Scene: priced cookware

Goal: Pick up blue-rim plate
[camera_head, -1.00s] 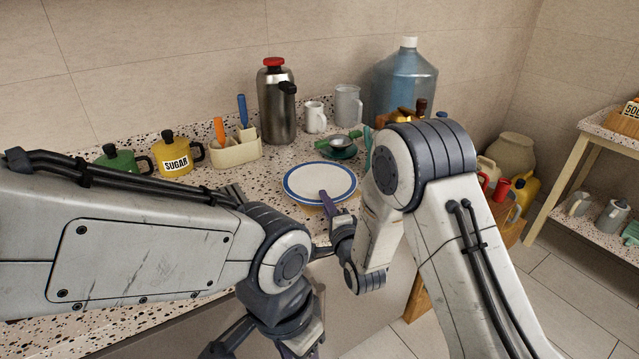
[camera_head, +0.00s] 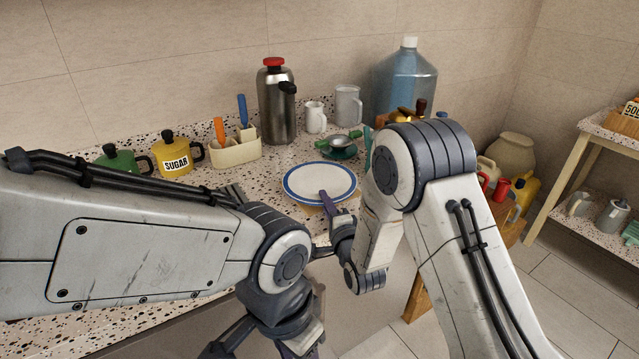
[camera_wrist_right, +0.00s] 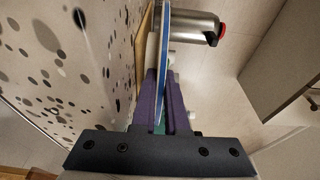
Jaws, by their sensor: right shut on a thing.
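The white plate with a blue rim (camera_head: 319,182) lies roughly level over the speckled counter, near its front edge. My right gripper (camera_head: 327,197) is shut on the near rim of the plate. In the right wrist view the plate shows edge-on (camera_wrist_right: 166,55), between the two purple fingers of my right gripper (camera_wrist_right: 164,88). A yellowish edge shows just under the plate; I cannot tell whether they touch. My left gripper (camera_head: 302,347) is partly in view at the bottom, in front of the counter, and its jaws are not clear.
A green pan-like item with a metal bowl (camera_head: 340,146) stands close behind the plate. A steel flask (camera_head: 277,105), a utensil holder (camera_head: 235,152), cups (camera_head: 348,106) and a water jug (camera_head: 404,85) stand further back.

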